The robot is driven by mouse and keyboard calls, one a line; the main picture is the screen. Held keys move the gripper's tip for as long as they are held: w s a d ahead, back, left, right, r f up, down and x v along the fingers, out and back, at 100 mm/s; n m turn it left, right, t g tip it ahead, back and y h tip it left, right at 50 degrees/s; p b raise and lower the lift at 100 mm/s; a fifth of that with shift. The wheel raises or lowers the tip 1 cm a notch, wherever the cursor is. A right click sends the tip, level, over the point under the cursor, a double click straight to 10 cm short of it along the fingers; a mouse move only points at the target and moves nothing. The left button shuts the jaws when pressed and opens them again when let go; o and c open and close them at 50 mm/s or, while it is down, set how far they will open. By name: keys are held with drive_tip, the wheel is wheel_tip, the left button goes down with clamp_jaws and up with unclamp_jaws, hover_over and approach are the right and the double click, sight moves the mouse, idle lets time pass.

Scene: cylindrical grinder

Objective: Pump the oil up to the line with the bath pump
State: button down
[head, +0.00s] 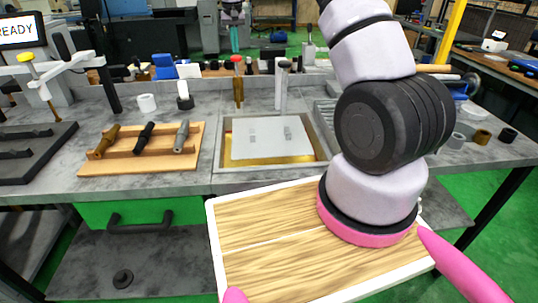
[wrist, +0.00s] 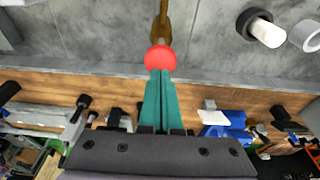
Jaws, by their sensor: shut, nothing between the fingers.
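The red knob (head: 237,60) tops a brass-coloured pump post (head: 239,92) behind the left part of the oil bath. In the wrist view the red knob (wrist: 161,56) sits directly at the tips of my gripper (wrist: 160,73). The teal fingers of my gripper (head: 235,50) are closed together, empty, and point down at the knob. I cannot tell whether they touch it. The bath (head: 222,148) is a sunken grey tank with a pale plate (head: 270,138) in it. Yellow oil (head: 268,160) shows along its front. I cannot make out a level line.
A grey post (head: 283,85) stands right of the pump. A wooden rack (head: 140,165) with several tools is left of the bath. A white cup (head: 147,103) stands behind that rack. A wood-topped tray (head: 265,245) is in front of the bench, under my arm.

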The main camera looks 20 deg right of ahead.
sight(236, 56)
drive_tip(key=shift+f, duration=0.15)
drive_tip(key=shift+f, duration=2.65)
drive_tip(key=shift+r, duration=2.75)
drive_tip(key=shift+r, duration=2.55)
